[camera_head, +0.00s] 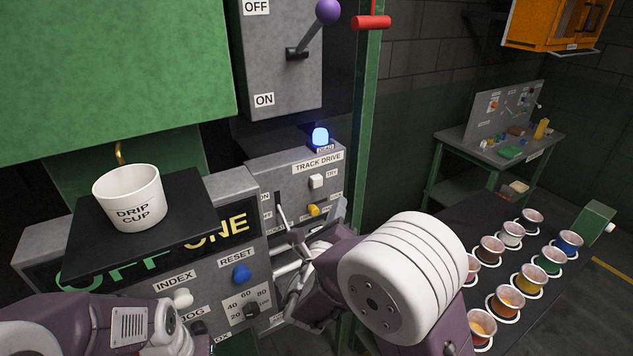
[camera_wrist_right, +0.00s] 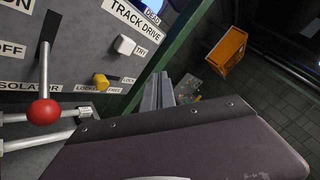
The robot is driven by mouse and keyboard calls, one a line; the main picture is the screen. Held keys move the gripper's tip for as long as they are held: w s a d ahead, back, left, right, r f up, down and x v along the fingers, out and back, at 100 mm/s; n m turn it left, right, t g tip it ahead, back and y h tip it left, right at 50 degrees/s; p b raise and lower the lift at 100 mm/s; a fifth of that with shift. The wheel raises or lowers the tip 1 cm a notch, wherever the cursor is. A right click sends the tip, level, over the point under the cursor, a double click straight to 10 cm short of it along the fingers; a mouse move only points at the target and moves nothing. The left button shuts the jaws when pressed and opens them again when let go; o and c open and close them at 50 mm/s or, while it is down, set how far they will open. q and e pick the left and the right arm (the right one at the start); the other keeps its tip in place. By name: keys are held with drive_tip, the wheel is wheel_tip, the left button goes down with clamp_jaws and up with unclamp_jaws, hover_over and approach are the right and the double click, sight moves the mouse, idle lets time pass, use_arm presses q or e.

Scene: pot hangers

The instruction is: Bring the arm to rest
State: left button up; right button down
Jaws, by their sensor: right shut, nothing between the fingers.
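My right arm crosses the lower middle of the head view. My right gripper (camera_head: 338,214) is beside the TRACK DRIVE panel (camera_head: 262,174), partly hidden behind my own wrist. In the right wrist view the gripper's grey fingers (camera_wrist_right: 158,92) are together and empty, near the panel's right edge and a green post (camera_wrist_right: 185,42). I cannot tell whether they touch anything. My left arm enters at the lower left of the head view; its gripper is not visible.
An isolator lever with a red ball (camera_wrist_right: 43,112), a yellow knob (camera_wrist_right: 101,80) and a white switch (camera_wrist_right: 124,45) are close to my right gripper. A white drip cup (camera_head: 130,205) stands left. Several coloured pots fill the right-hand table (camera_head: 475,205).

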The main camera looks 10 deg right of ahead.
drive_tip(key=s+d+r+m+g+h, duration=0.1)
drive_tip(key=d+r+m+g+h, duration=0.2)
drive_tip(key=d, duration=0.6)
drive_tip(key=s+d+f+m+g+h, duration=0.1)
drive_tip(key=s+d+f+m+g, duration=1.1)
drive_tip(key=s, duration=0.4)
drive_tip(key=s+a+f+m+g+y, duration=0.3)
drive_tip(key=s+a+f+m+y, duration=0.25)
drive_tip(key=s+f+m, duration=0.45)
drive_tip(key=w+a+f+m+t+y, duration=0.1)
drive_tip(key=w+a+m+y, duration=0.2)
drive_tip(key=a+m, duration=0.3)
drive_tip(key=w+a+f+m+t+y, duration=0.1)
drive_tip(key=w+a+m+y, duration=0.2)
drive_tip(key=a+m, duration=0.4)
drive_tip(key=m+y, duration=0.1)
drive_tip(key=m, duration=0.2)
drive_tip(key=shift+f, duration=0.25)
